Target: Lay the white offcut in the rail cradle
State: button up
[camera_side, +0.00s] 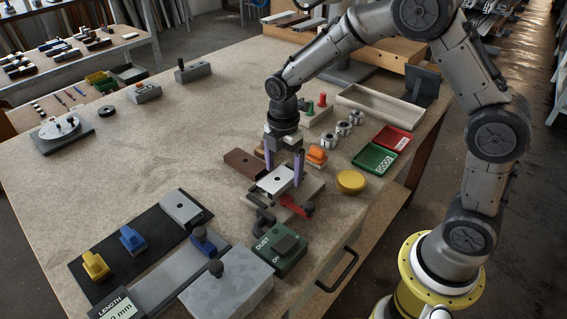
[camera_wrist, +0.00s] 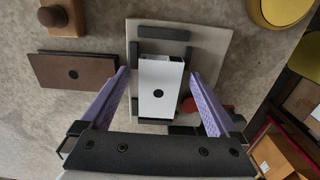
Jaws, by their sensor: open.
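The white offcut (camera_wrist: 158,110), a short pale piece with a dark round hole, lies between dark bars on a pale square plate (camera_wrist: 212,45), which looks like the rail cradle. In the side view the offcut (camera_side: 272,182) shows beneath my gripper (camera_side: 284,177). My gripper is open, with one purple finger on each long side of the offcut. In the wrist view, gaps show between the fingers (camera_wrist: 159,76) and the offcut. Whether the offcut rests fully down on the plate I cannot tell.
A brown piece (camera_wrist: 72,72) lies left of the plate. A red lever (camera_side: 292,205) and a green DUST switch box (camera_side: 279,252) stand close in front. A yellow round pad (camera_side: 350,181) and an orange item (camera_side: 317,155) are to the right. The table's middle left is clear.

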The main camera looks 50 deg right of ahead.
aim_at(283, 174)
notch_tip(283, 174, up, 12)
jog(key=s+d+r+m+t, duration=0.2)
jog(key=s+r+m, duration=0.5)
jog(key=s, duration=0.3)
jog(key=s+f+m+t, duration=0.2)
jog(key=s+m+t, duration=0.1)
jog(key=s+m, duration=0.8)
jog(key=s, duration=0.2)
jog(key=shift+s+d+f+t, duration=0.2)
jog(key=shift+s+d+t, duration=0.1)
jog(key=shift+d, duration=0.05)
